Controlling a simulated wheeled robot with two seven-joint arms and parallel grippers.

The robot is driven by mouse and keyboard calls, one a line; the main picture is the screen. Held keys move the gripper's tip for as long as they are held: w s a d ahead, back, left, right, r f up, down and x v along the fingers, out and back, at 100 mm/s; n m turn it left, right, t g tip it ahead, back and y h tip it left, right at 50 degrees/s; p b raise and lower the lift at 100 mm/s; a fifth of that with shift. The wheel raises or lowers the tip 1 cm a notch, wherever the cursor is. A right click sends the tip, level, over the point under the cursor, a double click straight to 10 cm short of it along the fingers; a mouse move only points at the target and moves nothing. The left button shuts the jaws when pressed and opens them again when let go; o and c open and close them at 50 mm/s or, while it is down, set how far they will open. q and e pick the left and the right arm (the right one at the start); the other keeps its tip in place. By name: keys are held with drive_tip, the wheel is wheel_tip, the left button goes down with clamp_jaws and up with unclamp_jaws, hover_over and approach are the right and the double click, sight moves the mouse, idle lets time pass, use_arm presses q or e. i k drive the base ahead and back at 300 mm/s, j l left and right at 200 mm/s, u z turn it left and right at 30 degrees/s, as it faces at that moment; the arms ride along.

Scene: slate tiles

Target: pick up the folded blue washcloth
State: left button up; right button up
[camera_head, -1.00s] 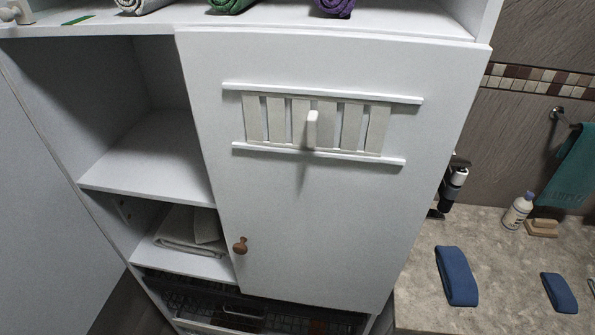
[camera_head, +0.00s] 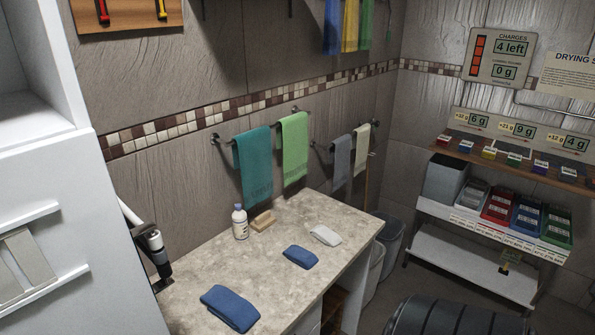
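Two folded blue cloths lie flat on the stone-topped counter. The larger blue cloth (camera_head: 230,308) is near the counter's front left. The smaller folded blue cloth (camera_head: 300,257) lies farther right, close to a folded white cloth (camera_head: 325,235). I cannot tell from size alone which one is the washcloth.
A white bottle (camera_head: 240,222) and a tan soap-like block (camera_head: 263,221) stand near the counter's back. A white cabinet (camera_head: 90,215) blocks the left, with a black and white object (camera_head: 155,252) beside it. A dark ridged rounded thing (camera_head: 455,317) is at bottom right.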

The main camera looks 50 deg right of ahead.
sight(305, 258)
drive_tip(key=l+z, duration=0.1)
drive_tip(key=z, duration=0.7)
drive_tip(key=l+z, duration=0.15)
drive_tip(key=z, duration=0.25)
drive_tip(key=i+z, duration=0.1)
drive_tip(key=z, duration=0.3)
drive_tip(key=i+l+u, duration=0.15)
drive_tip(key=l, duration=0.2)
drive_tip(key=i+l+u, duration=0.15)
drive_tip(key=l, duration=0.25)
drive_tip(key=l+u, duration=0.15)
drive_tip(key=l, duration=0.2)
drive_tip(key=i+l+u, duration=0.1)
drive_tip(key=l, duration=0.3)
drive_tip(key=i, duration=0.05)
